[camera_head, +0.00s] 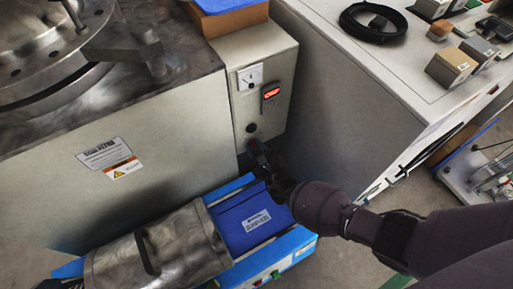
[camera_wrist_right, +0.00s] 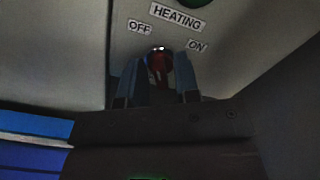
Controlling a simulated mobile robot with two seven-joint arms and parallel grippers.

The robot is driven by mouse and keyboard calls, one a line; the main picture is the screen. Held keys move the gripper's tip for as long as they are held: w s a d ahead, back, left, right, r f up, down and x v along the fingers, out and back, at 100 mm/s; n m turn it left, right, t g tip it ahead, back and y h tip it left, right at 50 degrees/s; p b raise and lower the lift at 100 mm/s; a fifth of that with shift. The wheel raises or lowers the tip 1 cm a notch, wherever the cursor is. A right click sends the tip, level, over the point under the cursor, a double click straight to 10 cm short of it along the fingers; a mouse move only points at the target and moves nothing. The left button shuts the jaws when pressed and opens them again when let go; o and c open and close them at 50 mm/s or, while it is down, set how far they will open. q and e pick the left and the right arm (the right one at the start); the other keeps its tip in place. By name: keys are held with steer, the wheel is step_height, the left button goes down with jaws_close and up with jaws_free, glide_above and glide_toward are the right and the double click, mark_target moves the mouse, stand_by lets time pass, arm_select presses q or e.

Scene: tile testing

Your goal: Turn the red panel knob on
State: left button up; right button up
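The red panel knob (camera_wrist_right: 160,64) sits below the HEATING label in the right wrist view, with an OFF label (camera_wrist_right: 139,27) to its upper left and an ON label (camera_wrist_right: 196,46) to its upper right. My right gripper (camera_wrist_right: 160,75) reaches up to the panel with one finger on each side of the knob. The fingers look parted, and I see no clear contact with the knob. In the head view my right gripper (camera_head: 258,152) is low at the cream control box (camera_head: 225,120) and hides the knob. My left gripper does not show clearly.
A lit red display (camera_head: 271,93) and a white dial (camera_head: 250,77) are above on the box. A blue unit (camera_head: 245,218) with a metal cylinder (camera_head: 165,255) lies just below my right gripper. A large cream cabinet (camera_head: 345,105) stands close on the right.

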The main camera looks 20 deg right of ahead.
steer(key=c, duration=0.4)
steer(key=shift+m, duration=0.3)
steer(key=m, duration=0.5)
steer(key=shift+d+m, duration=0.1)
steer(key=shift+m, duration=0.2)
steer(key=m, duration=0.5)
steer(key=shift+d+m, duration=0.15)
steer(key=shift+m, duration=0.15)
steer(key=o, duration=0.6)
